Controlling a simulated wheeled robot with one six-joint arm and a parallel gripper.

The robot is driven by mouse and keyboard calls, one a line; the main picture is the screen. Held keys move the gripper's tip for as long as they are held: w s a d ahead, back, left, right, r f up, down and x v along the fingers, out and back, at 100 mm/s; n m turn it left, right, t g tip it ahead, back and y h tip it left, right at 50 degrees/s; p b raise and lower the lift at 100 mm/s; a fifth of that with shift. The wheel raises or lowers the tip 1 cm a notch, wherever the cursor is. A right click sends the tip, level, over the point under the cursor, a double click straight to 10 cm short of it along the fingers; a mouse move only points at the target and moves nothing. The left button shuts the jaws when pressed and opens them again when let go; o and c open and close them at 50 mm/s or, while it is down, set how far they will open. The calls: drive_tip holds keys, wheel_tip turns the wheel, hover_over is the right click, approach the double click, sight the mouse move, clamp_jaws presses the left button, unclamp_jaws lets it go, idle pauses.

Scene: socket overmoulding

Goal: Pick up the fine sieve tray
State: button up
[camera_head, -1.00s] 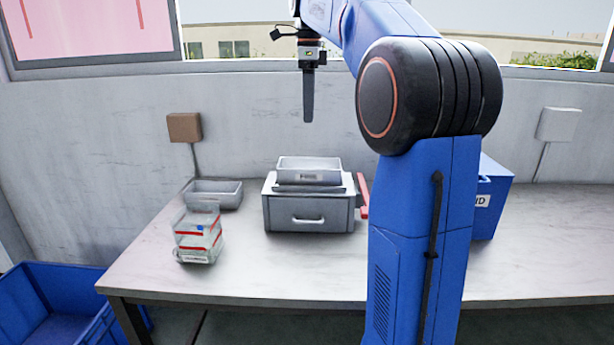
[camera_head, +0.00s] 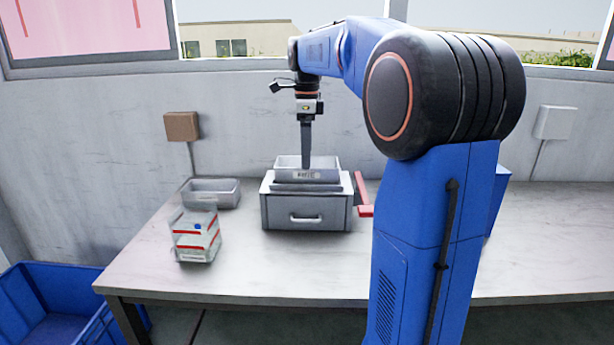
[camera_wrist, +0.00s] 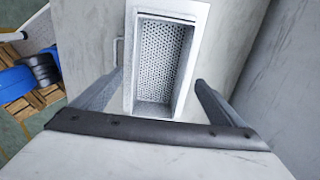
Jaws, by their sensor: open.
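A grey tray (camera_head: 328,175) with a white label on its front sits on top of the grey sieve machine (camera_head: 332,212) in the head view. The label's text is too small to read surely. In the wrist view the tray (camera_wrist: 163,60) is a long box with a finely perforated floor, and it looks empty. My gripper (camera_head: 306,164) points straight down over the tray, its tips close to the front rim. In the wrist view my gripper (camera_wrist: 159,80) is open, with one finger on each side of the tray. I cannot tell whether the fingers touch it.
Another grey tray (camera_head: 211,193) lies on the table (camera_head: 270,270) to the left. A clear container with red bands (camera_head: 195,240) stands in front of it. A red bar (camera_head: 363,195) sticks out right of the machine. A blue box (camera_head: 497,200) is partly hidden behind my arm.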

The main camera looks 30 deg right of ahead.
wheel_tip(320, 180, down, 4)
drive_tip(key=shift+s, duration=0.15)
drive_tip(key=c, duration=1.2)
drive_tip(key=shift+r, duration=0.1)
wheel_tip(320, 180, up, 10)
